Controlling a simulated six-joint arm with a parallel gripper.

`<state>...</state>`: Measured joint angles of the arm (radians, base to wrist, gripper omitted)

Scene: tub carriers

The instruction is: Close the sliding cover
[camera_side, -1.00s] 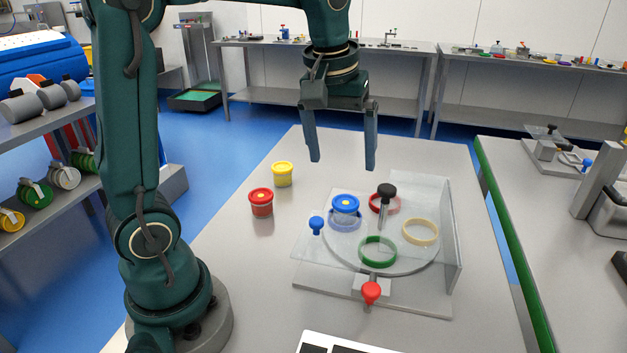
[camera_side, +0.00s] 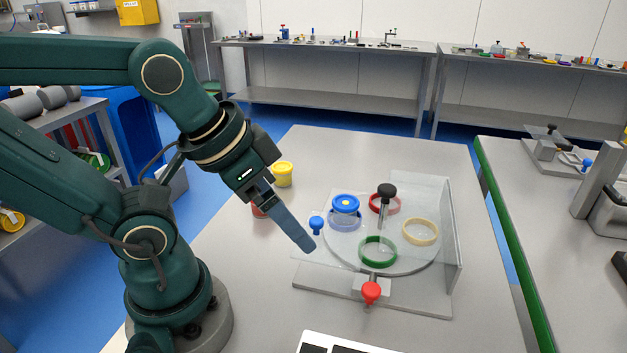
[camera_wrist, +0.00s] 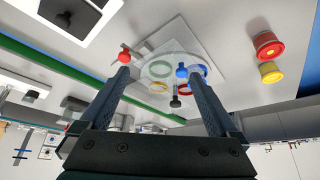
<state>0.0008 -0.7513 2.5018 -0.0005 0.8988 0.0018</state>
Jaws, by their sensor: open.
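The carrier's grey base plate (camera_side: 425,303) bears a round disc with coloured rings. A clear sheet (camera_side: 318,262), which seems to be the sliding cover, lies at its left; its edges are hard to make out. A blue knob (camera_side: 316,225) stands at the carrier's left side and also shows in the wrist view (camera_wrist: 181,72). My gripper (camera_side: 308,246) is open and empty, tilted down with its fingertips just in front of the blue knob; contact cannot be told. In the wrist view my gripper (camera_wrist: 160,74) has its fingers wide apart, the blue knob between them near the right finger.
A blue-lidded tub (camera_side: 346,204) sits in a ring on the disc. A black-topped post (camera_side: 386,192), a clear upright wall (camera_side: 440,210) and a red knob (camera_side: 371,292) rise from the carrier. A yellow tub (camera_side: 283,172) and a red tub (camera_wrist: 266,44) stand apart on the table.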

